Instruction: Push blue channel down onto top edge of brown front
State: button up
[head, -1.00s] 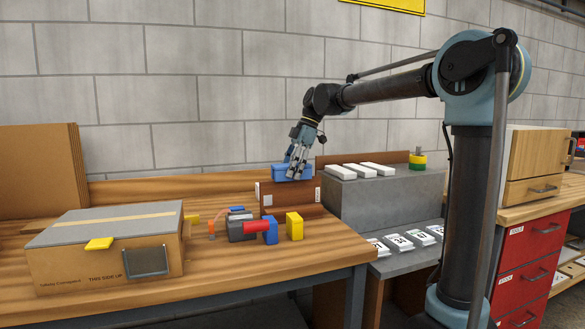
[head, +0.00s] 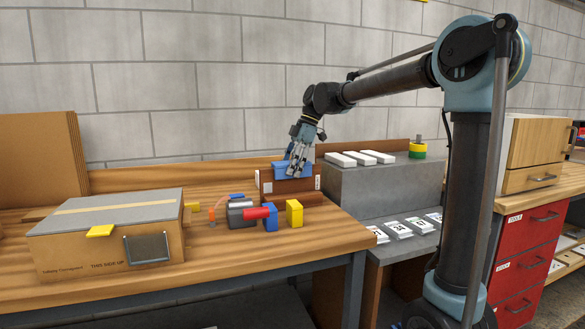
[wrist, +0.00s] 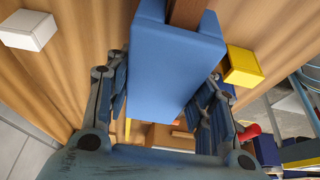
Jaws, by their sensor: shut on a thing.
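The blue channel (head: 279,170) is in my gripper (head: 296,167), over the top of the brown front (head: 292,187), which stands upright on the bench. In the head view the channel overlaps the front's upper edge, but whether it is fully seated cannot be told. In the wrist view the blue channel (wrist: 175,60) fills the middle, between the two fingers of my gripper (wrist: 165,100). A strip of the brown front (wrist: 187,12) shows at the channel's far end. The fingers hide part of the channel in the head view.
A cardboard box (head: 105,235) is at the left. A grey step (head: 375,190) with white blocks is close on the right.

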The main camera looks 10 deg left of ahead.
jog(key=shift+f, duration=0.15)
dwell(0.5)
jog(key=o, duration=1)
jog(key=shift+c, duration=0.2)
jog(key=v, duration=1.2)
jog(key=shift+a, duration=0.1)
